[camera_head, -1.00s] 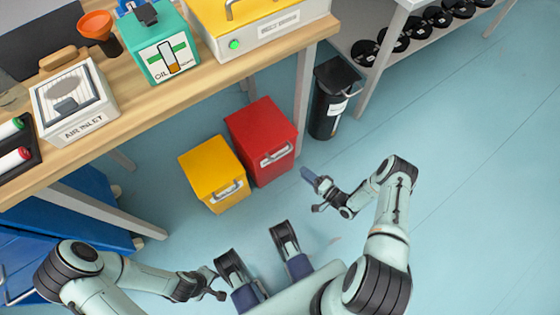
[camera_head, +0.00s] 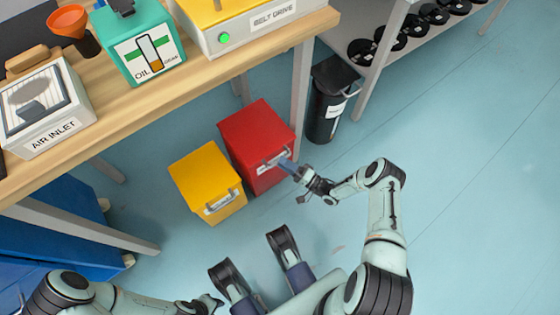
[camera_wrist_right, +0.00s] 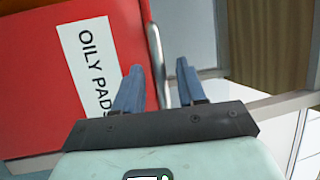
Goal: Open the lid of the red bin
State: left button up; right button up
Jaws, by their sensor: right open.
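The red bin (camera_head: 255,135) stands on the floor under the bench edge, its lid down. In the right wrist view its red front (camera_wrist_right: 40,80) carries a label reading "OILY PADS" (camera_wrist_right: 92,60), with a pale handle (camera_wrist_right: 155,55) beside it. My right gripper (camera_head: 287,165) is at the front of the bin by the handle. In the wrist view its blue fingers (camera_wrist_right: 158,85) are open, with the handle bar between them or just beyond; contact cannot be told. My left gripper (camera_head: 210,302) is low at the bottom edge, away from the bin, its jaws too small to read.
A yellow bin (camera_head: 205,180) stands left of the red one. A black bin (camera_head: 328,105) stands to the right, near a bench leg. The wooden bench (camera_head: 190,85) overhangs behind. The floor (camera_head: 470,180) to the right is clear.

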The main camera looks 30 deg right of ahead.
pick_arm(q)
jog(key=shift+s+f, duration=0.15)
jog(key=shift+s, duration=0.3)
pick_arm(e)
jog(key=shift+x, duration=1.2)
grip_shut()
pick_arm(q)
jog(key=shift+w, duration=0.1)
